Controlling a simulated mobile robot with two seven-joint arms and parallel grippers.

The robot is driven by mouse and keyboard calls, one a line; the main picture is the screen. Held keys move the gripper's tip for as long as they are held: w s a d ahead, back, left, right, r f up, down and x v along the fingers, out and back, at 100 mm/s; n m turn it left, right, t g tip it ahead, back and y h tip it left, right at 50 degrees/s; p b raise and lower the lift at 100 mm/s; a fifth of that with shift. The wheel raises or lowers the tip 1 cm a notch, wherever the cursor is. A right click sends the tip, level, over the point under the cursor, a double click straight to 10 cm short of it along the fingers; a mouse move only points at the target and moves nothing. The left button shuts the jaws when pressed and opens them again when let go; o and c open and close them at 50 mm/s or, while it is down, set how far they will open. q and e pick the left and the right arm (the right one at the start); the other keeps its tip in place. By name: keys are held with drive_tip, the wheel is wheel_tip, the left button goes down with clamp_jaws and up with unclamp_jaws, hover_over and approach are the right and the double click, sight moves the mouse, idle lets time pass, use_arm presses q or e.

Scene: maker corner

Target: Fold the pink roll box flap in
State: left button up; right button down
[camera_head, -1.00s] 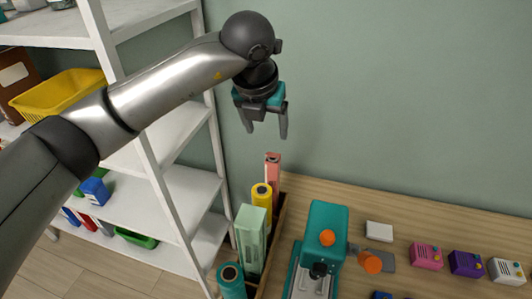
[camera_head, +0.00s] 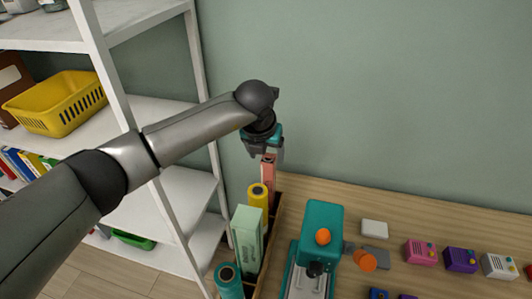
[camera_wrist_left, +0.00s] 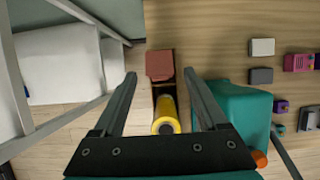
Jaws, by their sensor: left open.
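The pink roll box (camera_head: 268,178) stands upright at the far end of the wooden rack (camera_head: 277,215), against the wall. In the left wrist view the box (camera_wrist_left: 160,66) lies between the finger ends, seen from above. Its flap is too small to make out clearly. My left gripper (camera_head: 267,153) is open and points down just above the box top. In the left wrist view its fingers (camera_wrist_left: 160,75) are spread on either side of the box, and I cannot tell whether they touch it. My right gripper is not in view.
A yellow roll (camera_head: 258,195), a pale green box (camera_head: 247,238) and a teal roll (camera_head: 229,280) stand nearer in the rack. A teal machine (camera_head: 322,225) is to its right. A white shelf (camera_head: 185,190) stands close on the left. Small coloured boxes sit further right.

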use_arm(q)
drive_tip(key=shift+c, duration=0.3)
clamp_jaws()
drive_tip(key=shift+s+a+f+t+b, duration=0.1)
drive_tip(key=shift+s+f+t+b, duration=0.15)
drive_tip(key=shift+t+b, duration=0.6)
drive_tip(key=shift+g, duration=0.25)
drive_tip(key=shift+o, duration=0.3)
unclamp_jaws()
